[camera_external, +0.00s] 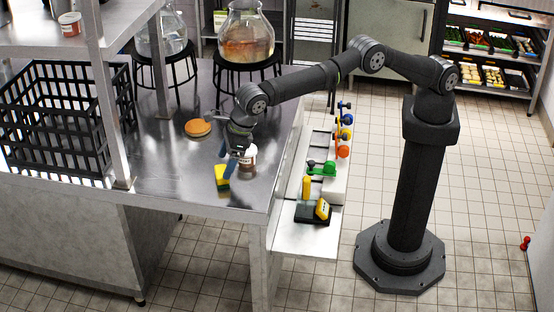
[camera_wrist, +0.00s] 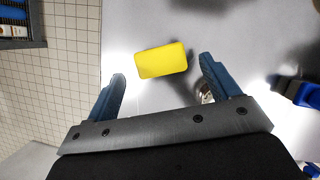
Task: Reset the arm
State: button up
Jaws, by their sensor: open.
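My gripper (camera_external: 228,165) hangs over the steel counter (camera_external: 165,185) at its right part, with its blue fingers pointing down. In the wrist view my gripper (camera_wrist: 161,82) is open, with its two blue fingers wide apart and nothing held. A yellow block (camera_wrist: 161,60) lies on the counter between and beyond the fingertips, apart from them. In the external view the yellow block (camera_external: 222,177) is just below and left of the fingers. A jar with a pale label (camera_external: 247,160) stands right behind the gripper, partly hidden by it.
An orange-brown round item (camera_external: 198,127) lies left of my gripper. A black crate (camera_external: 60,120) stands at left, beside a shelf post (camera_external: 113,120). Glass vessels (camera_external: 246,35) stand on black stools behind. A side ledge (camera_external: 305,238) holds coloured valves and a yellow meter (camera_external: 322,209).

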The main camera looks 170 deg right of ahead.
aim_at(222, 170)
jog(key=x, duration=0.4)
jog(key=shift+f, duration=0.15)
jog(key=r, duration=0.4)
jog(key=shift+s+d+r, duration=0.15)
jog(key=shift+s+r, duration=0.1)
jog(key=shift+r, duration=0.05)
jog(key=s+d+r, duration=0.2)
jog(key=s+r, duration=0.9)
jog(key=w+a+m, duration=0.2)
jog(key=w+a, duration=0.1)
jog(key=a, duration=0.9)
jog(key=w+a+m+g, duration=0.1)
jog(key=w+a+m, duration=0.1)
jog(key=a, duration=1.1)
jog(key=shift+w+r+g, duration=0.3)
jog(key=shift+w+r, duration=0.15)
jog(key=shift+w, duration=0.4)
